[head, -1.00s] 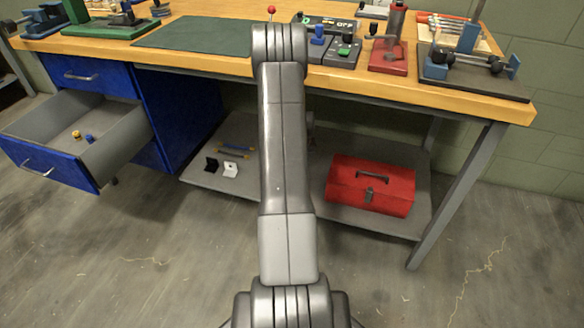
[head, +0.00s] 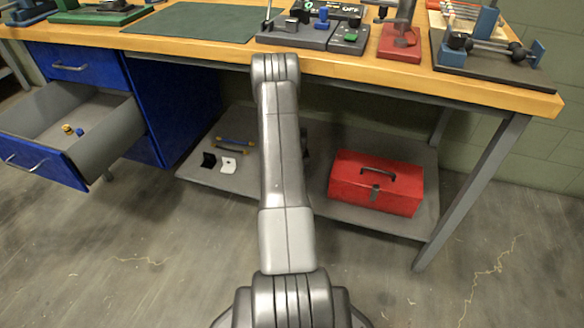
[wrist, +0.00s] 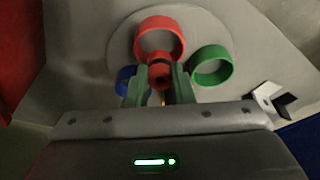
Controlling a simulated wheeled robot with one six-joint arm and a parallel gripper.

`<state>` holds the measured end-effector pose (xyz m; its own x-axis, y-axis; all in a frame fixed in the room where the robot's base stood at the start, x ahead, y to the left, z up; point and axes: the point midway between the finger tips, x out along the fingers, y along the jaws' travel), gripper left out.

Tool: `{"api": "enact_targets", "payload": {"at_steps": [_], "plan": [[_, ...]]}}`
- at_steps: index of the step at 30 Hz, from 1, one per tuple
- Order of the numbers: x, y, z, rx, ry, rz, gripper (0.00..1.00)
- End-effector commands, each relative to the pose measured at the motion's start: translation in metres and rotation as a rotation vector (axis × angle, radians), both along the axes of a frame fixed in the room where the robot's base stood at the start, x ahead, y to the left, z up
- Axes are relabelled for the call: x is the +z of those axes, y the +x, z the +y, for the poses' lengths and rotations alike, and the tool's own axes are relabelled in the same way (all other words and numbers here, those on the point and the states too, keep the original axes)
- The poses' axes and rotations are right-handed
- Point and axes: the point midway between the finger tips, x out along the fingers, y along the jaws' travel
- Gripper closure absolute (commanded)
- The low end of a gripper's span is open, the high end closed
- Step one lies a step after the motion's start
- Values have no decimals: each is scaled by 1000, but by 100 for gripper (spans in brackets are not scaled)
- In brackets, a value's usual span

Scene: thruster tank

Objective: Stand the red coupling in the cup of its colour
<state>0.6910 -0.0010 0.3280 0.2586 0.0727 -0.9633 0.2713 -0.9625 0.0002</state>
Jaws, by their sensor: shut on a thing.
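In the wrist view my gripper (wrist: 159,76) has its two green fingers shut on the red coupling (wrist: 160,73), a small red piece with a dark band. Just beyond it is the red cup (wrist: 160,36), an open ring on a round grey base (wrist: 118,42). The coupling overlaps the near rim of the red cup in the picture; I cannot tell whether they touch. The green cup (wrist: 212,66) is to the right, and the blue cup (wrist: 126,80) is partly hidden behind the left finger. In the head view my arm hides the gripper, coupling and cups.
The grey lower shelf (head: 385,225) holds a red toolbox (head: 376,183) at right and black and white brackets (head: 228,164) at left. The benchtop (head: 490,88) overhangs it. A blue drawer (head: 45,160) stands open at left.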

Motion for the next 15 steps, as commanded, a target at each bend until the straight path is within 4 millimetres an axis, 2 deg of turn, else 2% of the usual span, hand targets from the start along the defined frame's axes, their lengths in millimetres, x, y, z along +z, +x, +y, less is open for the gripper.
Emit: {"api": "enact_targets", "payload": {"at_steps": [15], "plan": [[-39, 0, 0, 0, 0, 1, 100]]}}
